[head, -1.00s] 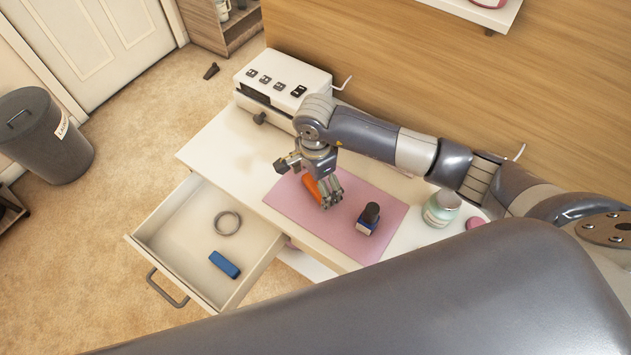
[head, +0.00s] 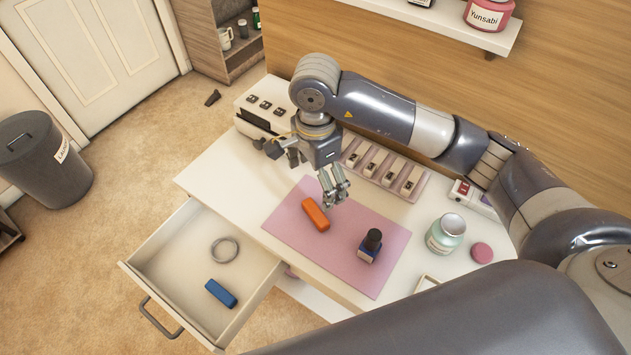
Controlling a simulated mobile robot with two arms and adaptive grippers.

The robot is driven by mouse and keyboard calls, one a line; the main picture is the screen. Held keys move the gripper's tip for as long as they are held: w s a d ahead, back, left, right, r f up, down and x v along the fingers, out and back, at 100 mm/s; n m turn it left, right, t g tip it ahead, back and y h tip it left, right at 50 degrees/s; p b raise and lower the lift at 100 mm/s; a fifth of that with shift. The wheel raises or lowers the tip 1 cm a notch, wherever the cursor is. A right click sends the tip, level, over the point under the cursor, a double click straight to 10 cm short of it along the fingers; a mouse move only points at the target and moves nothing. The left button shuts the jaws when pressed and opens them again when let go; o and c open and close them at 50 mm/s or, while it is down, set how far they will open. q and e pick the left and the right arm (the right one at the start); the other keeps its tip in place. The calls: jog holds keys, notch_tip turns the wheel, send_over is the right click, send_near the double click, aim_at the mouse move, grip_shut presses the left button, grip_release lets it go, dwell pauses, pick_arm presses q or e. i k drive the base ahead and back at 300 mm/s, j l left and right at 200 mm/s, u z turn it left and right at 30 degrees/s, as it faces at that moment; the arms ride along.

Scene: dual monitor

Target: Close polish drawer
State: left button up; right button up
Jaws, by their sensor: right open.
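The polish drawer (head: 148,262) is pulled out from the front of the white desk (head: 215,165). Its dark handle (head: 160,318) is on its front panel. Inside lie a grey ring (head: 224,250) and a blue block (head: 220,293). My right gripper (head: 334,200) is open and empty, pointing down above the pink mat (head: 350,262), just behind and above an orange block (head: 315,214) and apart from it. The gripper is well away from the drawer handle. My left gripper is not in view.
A white box (head: 262,112) and a rack (head: 385,170) stand at the back. Floor is open left of the drawer.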

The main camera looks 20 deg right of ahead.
aim_at(174, 266)
jog(key=k+j, duration=0.2)
jog(key=k, duration=0.3)
jog(key=k+j, duration=0.2)
jog(key=k, duration=0.25)
